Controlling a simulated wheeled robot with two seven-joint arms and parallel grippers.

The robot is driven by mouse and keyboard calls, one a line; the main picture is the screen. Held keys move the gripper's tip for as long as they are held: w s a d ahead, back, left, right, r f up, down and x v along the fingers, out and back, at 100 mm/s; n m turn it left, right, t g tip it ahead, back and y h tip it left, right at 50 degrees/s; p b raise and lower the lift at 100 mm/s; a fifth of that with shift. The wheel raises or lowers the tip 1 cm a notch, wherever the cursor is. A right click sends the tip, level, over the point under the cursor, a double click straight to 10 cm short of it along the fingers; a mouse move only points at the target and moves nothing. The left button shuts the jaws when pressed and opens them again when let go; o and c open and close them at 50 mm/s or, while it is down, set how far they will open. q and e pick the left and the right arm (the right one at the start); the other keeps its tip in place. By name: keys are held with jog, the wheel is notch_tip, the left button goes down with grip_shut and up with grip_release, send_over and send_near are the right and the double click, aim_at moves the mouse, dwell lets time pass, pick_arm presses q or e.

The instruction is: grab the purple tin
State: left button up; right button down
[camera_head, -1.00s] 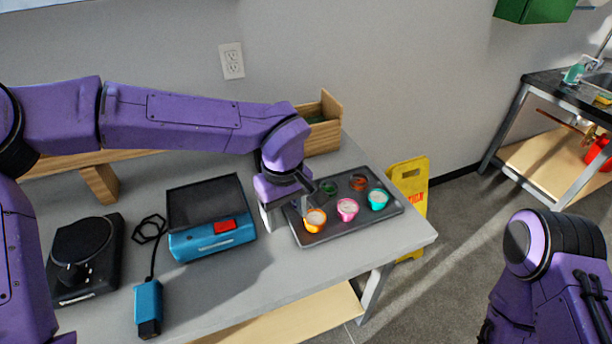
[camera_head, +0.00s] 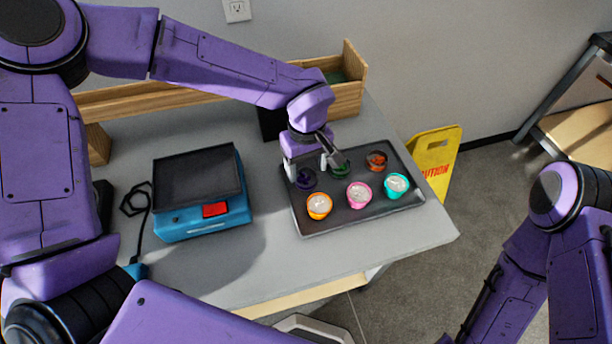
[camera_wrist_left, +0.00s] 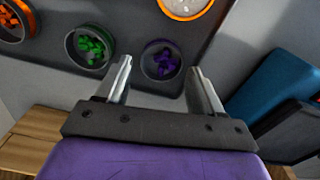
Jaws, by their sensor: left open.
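The purple tin (camera_head: 306,179) is a small round tin with purple contents at the back left of the dark tray (camera_head: 375,219). In the left wrist view the purple tin (camera_wrist_left: 161,61) lies between and just beyond the two fingertips. My left gripper (camera_head: 309,171) is open, empty and above the tin's place; its fingers (camera_wrist_left: 162,75) point toward it, apart from each other. In the head view the gripper partly covers the tin. My right arm shows at the right edge, but its gripper is out of view.
A green tin (camera_head: 340,170) stands close beside, then an orange-red tin (camera_head: 376,160). White-filled orange (camera_head: 319,206), pink (camera_head: 358,195) and teal (camera_head: 396,185) cups stand in front. A blue device (camera_head: 203,193) sits left of the tray. A wooden box (camera_head: 347,95) stands behind.

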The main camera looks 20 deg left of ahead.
aim_at(307, 178)
pick_arm(q)
jog(key=f, duration=0.2)
jog(key=shift+s+f, duration=0.2)
jog(key=shift+f, duration=0.2)
jog(key=c, duration=0.8)
